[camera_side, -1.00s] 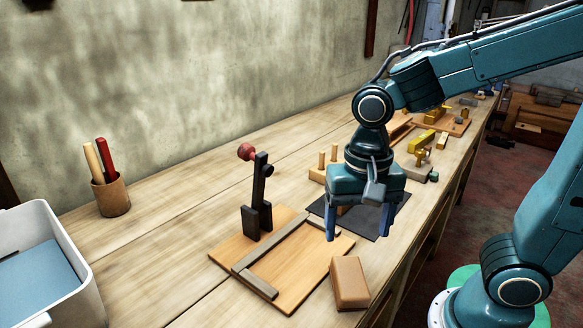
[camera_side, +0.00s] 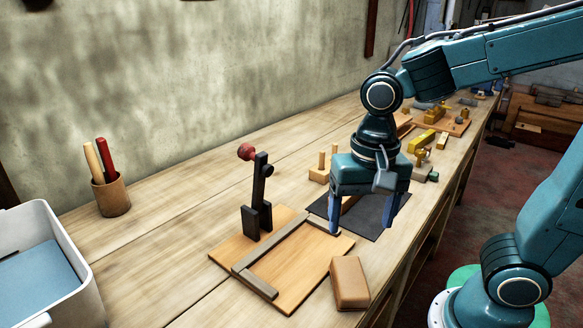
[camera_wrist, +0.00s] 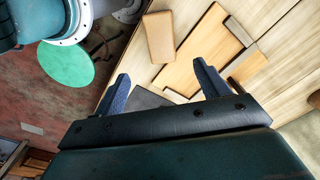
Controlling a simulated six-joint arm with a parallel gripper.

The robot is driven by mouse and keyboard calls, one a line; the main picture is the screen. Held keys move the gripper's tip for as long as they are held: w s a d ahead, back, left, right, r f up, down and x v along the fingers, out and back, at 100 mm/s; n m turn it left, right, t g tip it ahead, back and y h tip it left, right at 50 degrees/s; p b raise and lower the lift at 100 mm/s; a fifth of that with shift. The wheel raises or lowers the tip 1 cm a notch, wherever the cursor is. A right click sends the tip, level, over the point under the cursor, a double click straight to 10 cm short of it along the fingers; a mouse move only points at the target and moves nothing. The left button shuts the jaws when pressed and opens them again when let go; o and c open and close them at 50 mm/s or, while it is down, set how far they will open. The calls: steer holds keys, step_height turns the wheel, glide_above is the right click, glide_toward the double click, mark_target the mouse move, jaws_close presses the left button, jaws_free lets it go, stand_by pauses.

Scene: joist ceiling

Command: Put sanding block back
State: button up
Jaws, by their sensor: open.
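A tan block (camera_side: 350,283) with rounded edges, which looks like the sanding block, stands at the front right corner of the wooden fixture board (camera_side: 228,252). The block also shows in the wrist view (camera_wrist: 160,37), beyond my fingers. My gripper (camera_side: 363,218) is open and empty, pointing down above a dark flat mat (camera_side: 372,220) behind the block. In the wrist view my gripper's fingers (camera_wrist: 163,75) are spread wide with nothing between them. Part of the mat is hidden behind my gripper.
A black clamp with a red knob (camera_side: 257,195) stands upright on the board. A pegged wooden block (camera_side: 320,172) and brass-coloured pieces (camera_side: 421,142) lie farther back. A cup of handles (camera_side: 111,195) and a white bin (camera_side: 72,262) are left. Bare bench lies between.

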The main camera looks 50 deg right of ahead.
steer(key=s+d+r+n+t, duration=0.4)
steer(key=s+d+n+t, duration=0.1)
steer(key=n, duration=0.3)
steer(key=shift+d+r+n, duration=0.3)
steer(key=shift+d+r, duration=0.1)
steer(key=shift+d, duration=0.35)
